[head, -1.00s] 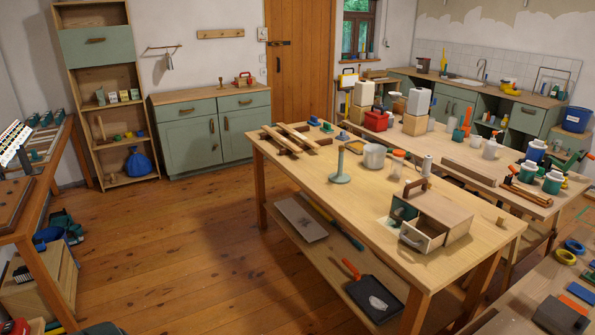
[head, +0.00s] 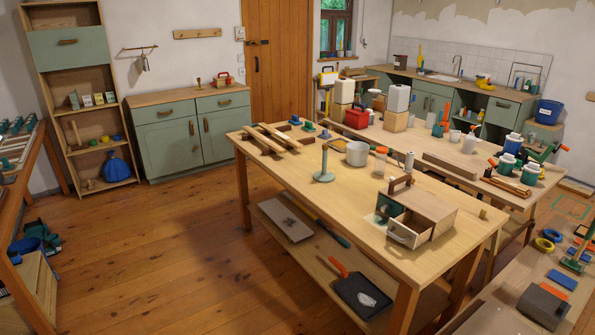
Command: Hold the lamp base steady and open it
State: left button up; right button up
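The likely lamp base is a pale green round foot with an upright stem (head: 324,176), standing on the central wooden table (head: 290,190). I cannot tell for sure that it is the lamp base. A wooden box with a handle on top (head: 432,208) stands near the table's right end, and its light-fronted drawer (head: 401,235) is pulled partly out. Neither of my grippers shows in the head view.
A metal pot (head: 357,154) and an orange-topped jar (head: 380,162) stand behind the green stem. Wooden slats (head: 275,138) lie at the table's far left. A dark dustpan (head: 362,296) lies on the lower shelf. Open floor (head: 150,265) lies left of the table.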

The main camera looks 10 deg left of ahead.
aim_at(324, 176)
jog(key=i+j+z, duration=0.25)
jog(key=i+j, duration=0.35)
jog(key=i+j+z, duration=0.15)
jog(key=i+j, duration=0.15)
jog(key=i+j+z, duration=0.15)
jog(key=j, duration=0.25)
jog(key=i+j+z, duration=0.15)
jog(key=i+j, duration=0.2)
jog(key=i+j+z, duration=0.1)
jog(key=j, duration=0.35)
jog(key=i+j+z, duration=0.15)
jog(key=i+j, duration=0.15)
jog(key=j, duration=0.15)
jog(key=i+j+z, duration=0.15)
jog(key=j, duration=0.3)
